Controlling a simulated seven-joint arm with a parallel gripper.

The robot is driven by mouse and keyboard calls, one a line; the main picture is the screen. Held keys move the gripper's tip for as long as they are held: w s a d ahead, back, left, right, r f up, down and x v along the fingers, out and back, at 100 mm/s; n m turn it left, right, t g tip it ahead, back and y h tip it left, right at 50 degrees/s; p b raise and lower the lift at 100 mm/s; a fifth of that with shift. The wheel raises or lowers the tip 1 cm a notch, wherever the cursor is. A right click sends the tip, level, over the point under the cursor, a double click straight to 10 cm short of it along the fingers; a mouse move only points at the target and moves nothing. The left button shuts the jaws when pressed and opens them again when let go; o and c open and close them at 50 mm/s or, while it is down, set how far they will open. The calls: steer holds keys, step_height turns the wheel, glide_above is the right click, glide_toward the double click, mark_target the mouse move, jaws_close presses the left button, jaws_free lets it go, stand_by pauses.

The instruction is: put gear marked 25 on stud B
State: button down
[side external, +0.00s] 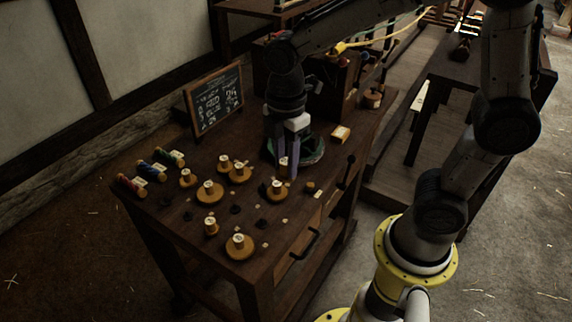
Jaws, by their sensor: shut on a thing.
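My gripper (288,168) points down over the back right part of the dark wooden bench. It is shut on a small piece with a pale hub (283,161), apparently a gear, mostly hidden by the fingers. Several yellow-brown wooden gears with pale hubs stand on the bench: one (277,189) just below my gripper, one (239,246) at the front, one (209,192) at the left middle, one (239,172) behind it. The number marks and the stud letters are too small to read, so I cannot tell gear 25 or stud B.
A chalkboard (214,99) stands at the back left. Several coloured spools (132,185) lie along the left edge. Small dark studs (236,209) rise among the gears.

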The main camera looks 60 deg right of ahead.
steer(key=shift+r, duration=0.1)
stand_by(0.5)
steer(key=shift+w+m, duration=0.1)
steer(key=shift+m, duration=0.2)
steer(key=w+m, duration=0.2)
steer(key=m, duration=0.9)
glide_above(263, 183)
step_height(263, 183, down, 10)
steer(key=shift+d+r, duration=0.1)
steer(key=shift+r, duration=0.05)
steer(key=shift+f, duration=2.95)
steer(key=shift+f, duration=0.55)
